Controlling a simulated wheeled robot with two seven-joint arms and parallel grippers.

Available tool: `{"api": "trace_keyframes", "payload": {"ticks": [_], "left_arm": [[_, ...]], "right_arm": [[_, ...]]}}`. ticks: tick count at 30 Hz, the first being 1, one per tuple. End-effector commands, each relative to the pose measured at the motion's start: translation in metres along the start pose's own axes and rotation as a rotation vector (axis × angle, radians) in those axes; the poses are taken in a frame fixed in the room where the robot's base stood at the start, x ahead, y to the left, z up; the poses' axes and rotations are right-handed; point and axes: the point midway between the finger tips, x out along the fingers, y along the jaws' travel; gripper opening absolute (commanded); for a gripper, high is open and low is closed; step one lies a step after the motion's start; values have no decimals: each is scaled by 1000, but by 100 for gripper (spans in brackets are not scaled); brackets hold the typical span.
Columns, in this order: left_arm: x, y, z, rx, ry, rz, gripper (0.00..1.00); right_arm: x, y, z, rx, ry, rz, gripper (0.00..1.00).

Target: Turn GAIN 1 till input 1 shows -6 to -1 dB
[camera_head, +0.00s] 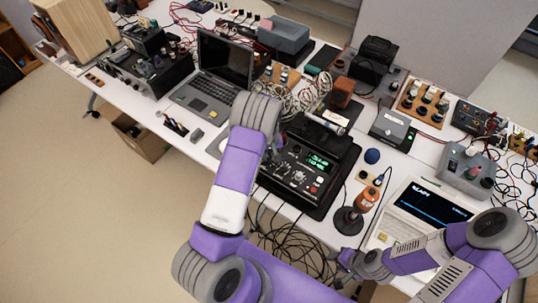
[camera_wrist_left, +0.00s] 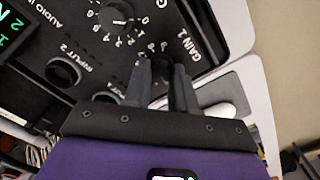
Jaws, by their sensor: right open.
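The black audio unit (camera_head: 300,178) has a green lit display (camera_head: 318,162), whose figures are too small to read. In the left wrist view, the "GAIN 1" label (camera_wrist_left: 190,45) and part of its number scale show on the panel. My left gripper (camera_wrist_left: 163,66) points at the panel there, with its two dark fingers on either side of a dark knob they mostly hide. I cannot tell whether they grip it. Another knob (camera_wrist_left: 118,17) with a white scale is beside it. My right gripper (camera_head: 345,262) is open, low near the front edge.
A white laptop-like device (camera_head: 420,215) lies further right. Loose black cables (camera_head: 290,240) hang at the front. A grey laptop (camera_head: 210,80) is at left.

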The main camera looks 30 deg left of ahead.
Motion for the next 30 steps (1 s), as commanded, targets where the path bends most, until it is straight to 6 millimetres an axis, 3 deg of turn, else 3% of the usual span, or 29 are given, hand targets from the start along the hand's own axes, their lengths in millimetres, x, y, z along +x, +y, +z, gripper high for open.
{"api": "trace_keyframes", "payload": {"ticks": [1,5,17,30], "left_arm": [[0,0,0,0,0,0,17],[0,0,0,0,0,0,0],[1,0,0,73,1,1,0],[1,0,-1,431,2,2,0]], "right_arm": [[0,0,0,0,0,0,43],[0,0,0,0,0,0,43],[5,2,0,0,0,0,43],[25,9,-1,0,0,0,43]]}}
